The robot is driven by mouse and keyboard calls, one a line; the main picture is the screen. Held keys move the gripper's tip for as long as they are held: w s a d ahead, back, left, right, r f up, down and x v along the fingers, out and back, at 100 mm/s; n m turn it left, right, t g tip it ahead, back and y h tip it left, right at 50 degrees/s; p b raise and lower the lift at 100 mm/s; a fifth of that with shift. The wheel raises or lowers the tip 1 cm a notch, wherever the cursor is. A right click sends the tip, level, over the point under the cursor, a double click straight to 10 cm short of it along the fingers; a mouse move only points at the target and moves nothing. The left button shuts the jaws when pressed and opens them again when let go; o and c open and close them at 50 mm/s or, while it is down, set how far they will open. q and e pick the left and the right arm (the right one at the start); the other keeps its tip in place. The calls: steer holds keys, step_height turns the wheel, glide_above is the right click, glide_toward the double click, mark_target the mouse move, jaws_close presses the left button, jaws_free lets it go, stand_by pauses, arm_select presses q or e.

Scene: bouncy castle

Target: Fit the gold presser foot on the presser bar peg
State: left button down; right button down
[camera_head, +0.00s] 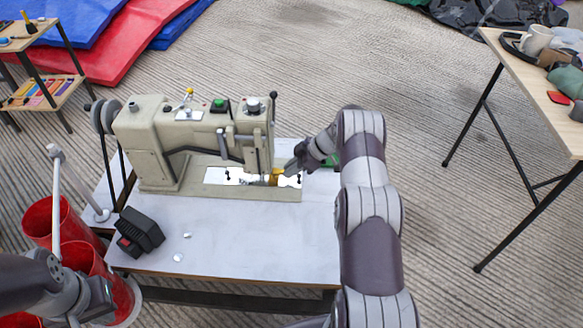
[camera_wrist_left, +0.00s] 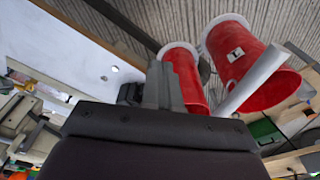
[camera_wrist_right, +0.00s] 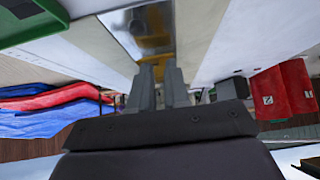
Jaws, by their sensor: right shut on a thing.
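The sewing machine (camera_head: 158,140) stands on the white table. My right gripper (camera_head: 293,166) reaches in from the right beside the machine's needle end. It is shut on the small gold presser foot (camera_head: 275,179), low over the shiny plate under the machine head. In the right wrist view the gold foot (camera_wrist_right: 153,61) shows at the fingertips, with a blurred gold reflection beyond. The presser bar peg is too small to make out, so I cannot tell whether the foot touches it. My left gripper (camera_wrist_left: 163,68) appears shut and empty, by the table's left front corner.
Red buckets (camera_head: 84,262) stand at the table's left. A black pedal-like box (camera_head: 140,230) and small white pieces (camera_head: 178,257) lie on the table's front left. A green item sits behind my right gripper. A side table (camera_head: 545,90) stands at right.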

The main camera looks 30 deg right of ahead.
steer(key=shift+w+a, duration=0.4)
steer(key=shift+a, duration=0.25)
stand_by(0.7)
steer(key=shift+p, duration=0.4)
steer(key=shift+w+a, duration=0.3)
steer(key=shift+a, duration=0.15)
stand_by(0.6)
steer(key=c, duration=1)
jaws_free()
steer(key=p+v, duration=0.3)
steer(key=v, duration=0.9)
steer(key=shift+s+d+r+p, duration=0.1)
steer(key=shift+d+r+p, duration=0.05)
steer(key=shift+r+p, duration=0.2)
